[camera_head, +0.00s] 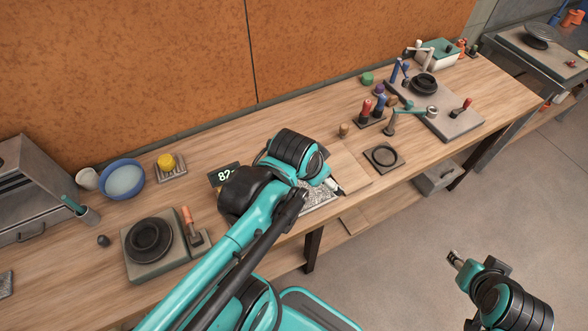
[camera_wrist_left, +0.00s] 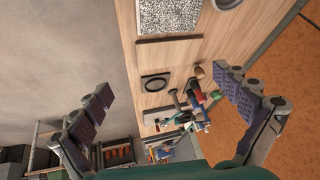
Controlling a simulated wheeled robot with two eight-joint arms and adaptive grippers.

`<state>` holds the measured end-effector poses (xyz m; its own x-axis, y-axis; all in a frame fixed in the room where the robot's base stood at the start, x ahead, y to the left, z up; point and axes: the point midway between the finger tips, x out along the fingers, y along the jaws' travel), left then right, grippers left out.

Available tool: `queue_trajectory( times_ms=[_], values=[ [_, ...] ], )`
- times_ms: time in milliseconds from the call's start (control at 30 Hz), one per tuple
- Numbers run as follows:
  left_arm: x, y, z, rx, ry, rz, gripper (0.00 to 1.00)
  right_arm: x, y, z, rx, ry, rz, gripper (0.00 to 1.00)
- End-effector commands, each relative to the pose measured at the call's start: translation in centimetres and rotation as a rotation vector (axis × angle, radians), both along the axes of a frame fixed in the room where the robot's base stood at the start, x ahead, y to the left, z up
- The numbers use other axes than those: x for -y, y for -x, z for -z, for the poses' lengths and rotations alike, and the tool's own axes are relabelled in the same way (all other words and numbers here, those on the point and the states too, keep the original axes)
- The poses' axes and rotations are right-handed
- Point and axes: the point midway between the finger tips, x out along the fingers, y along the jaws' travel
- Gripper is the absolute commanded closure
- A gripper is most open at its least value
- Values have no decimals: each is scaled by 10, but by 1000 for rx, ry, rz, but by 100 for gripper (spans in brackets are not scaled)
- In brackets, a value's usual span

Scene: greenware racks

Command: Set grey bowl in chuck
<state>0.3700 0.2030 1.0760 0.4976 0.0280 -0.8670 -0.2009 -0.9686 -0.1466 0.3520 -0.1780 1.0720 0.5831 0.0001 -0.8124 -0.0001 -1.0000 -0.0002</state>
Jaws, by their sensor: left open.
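I cannot make out a grey bowl for sure. A grey round thing (camera_wrist_left: 228,3) is cut by the top edge of the left wrist view; it may be the bowl. I cannot tell which thing is the chuck. A dark round form sits on a grey block (camera_head: 133,265) at the left of the bench, and a black ring lies on a square plate (camera_head: 371,169), also in the left wrist view (camera_wrist_left: 144,99). My left gripper (camera_wrist_left: 168,80) is open and empty above the bench; my arm mostly hides it in the head view. My right gripper (camera_head: 456,260) is right of the bench, its jaws unclear.
A speckled pad (camera_head: 320,198) lies beneath my left arm, showing in the left wrist view (camera_wrist_left: 168,15). A blue bowl (camera_head: 122,180), a yellow item (camera_head: 166,161) and a number display (camera_head: 224,174) stand behind. Several upright coloured tools and a grey board (camera_head: 462,124) are at right.

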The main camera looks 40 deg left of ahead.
Motion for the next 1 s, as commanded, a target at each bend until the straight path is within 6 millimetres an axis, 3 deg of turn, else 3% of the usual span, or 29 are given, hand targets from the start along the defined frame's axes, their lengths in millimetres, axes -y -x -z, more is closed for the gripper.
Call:
queue_trajectory(
  times_ms=[300, 600, 767, 1000],
  values=[
    [-94, -54, 35, -291, -238, 615, 1, 0, 0, 18, 0, 0, 0, 60],
    [-182, -73, 96, -387, -251, 1215, 1, 0, 0, 29, 0, 0, 0, 60],
    [-202, -72, 114, -378, -240, 1368, 1, 0, 0, 31, 0, 0, 0, 60],
    [-202, -72, 139, -373, -238, 1405, 1, 0, 0, 40, 0, 0, 0, 60]
  ],
)
